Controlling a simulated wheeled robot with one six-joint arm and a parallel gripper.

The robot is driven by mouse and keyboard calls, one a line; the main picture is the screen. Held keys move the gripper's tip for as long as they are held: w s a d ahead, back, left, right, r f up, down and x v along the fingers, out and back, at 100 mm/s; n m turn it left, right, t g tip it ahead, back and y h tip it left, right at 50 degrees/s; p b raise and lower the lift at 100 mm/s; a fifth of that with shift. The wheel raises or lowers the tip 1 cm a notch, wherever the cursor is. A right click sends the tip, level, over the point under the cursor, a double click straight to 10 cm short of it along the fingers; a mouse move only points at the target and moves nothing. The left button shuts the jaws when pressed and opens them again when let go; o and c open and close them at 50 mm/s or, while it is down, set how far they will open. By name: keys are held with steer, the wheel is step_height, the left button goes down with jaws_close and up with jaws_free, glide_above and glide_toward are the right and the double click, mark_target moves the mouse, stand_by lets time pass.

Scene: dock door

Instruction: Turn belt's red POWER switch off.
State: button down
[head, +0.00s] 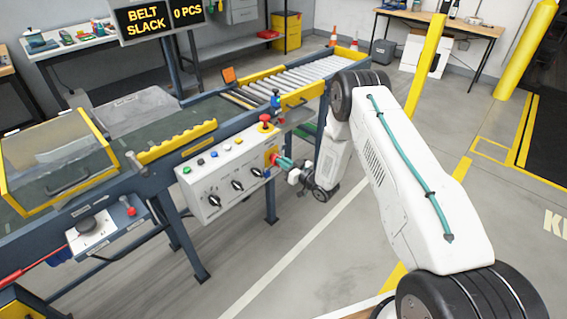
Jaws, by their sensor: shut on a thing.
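The belt's white control box (222,180) hangs on the near side of the conveyor frame, with coloured buttons above several black knobs. At its right end, a yellow plate (268,153) carries the red POWER switch (274,158). My gripper (281,161) reaches it from the right, with its teal fingers at the switch. It is shut on the switch, and the fingers hide part of it. The switch's on or off position is too small to tell.
A red mushroom button (265,119) stands just above the box. A sign (158,17) reads "BELT SLACK" and "0 PCS". A clear yellow-framed guard (58,160) covers the left of the belt. Rollers (300,77) lie at the far end. The floor at right is open.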

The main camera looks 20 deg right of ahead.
steer(key=shift+w+d+f+m, duration=0.1)
steer(key=shift+d+f+m, duration=0.1)
steer(key=shift+m, duration=2.65)
steer(key=shift+w+d+f+m, duration=0.15)
steer(key=shift+f+m, duration=0.1)
steer(key=shift+m, duration=2.55)
steer(key=shift+w+d+f+m, duration=0.1)
steer(key=shift+d+f+m, duration=0.1)
steer(key=shift+m, duration=2.65)
steer(key=c, duration=1.5)
jaws_free()
steer(key=shift+o, duration=0.2)
steer(key=shift+s, duration=0.1)
steer(key=v, duration=0.7)
steer(key=shift+s+d, duration=0.2)
steer(key=shift+s, duration=0.1)
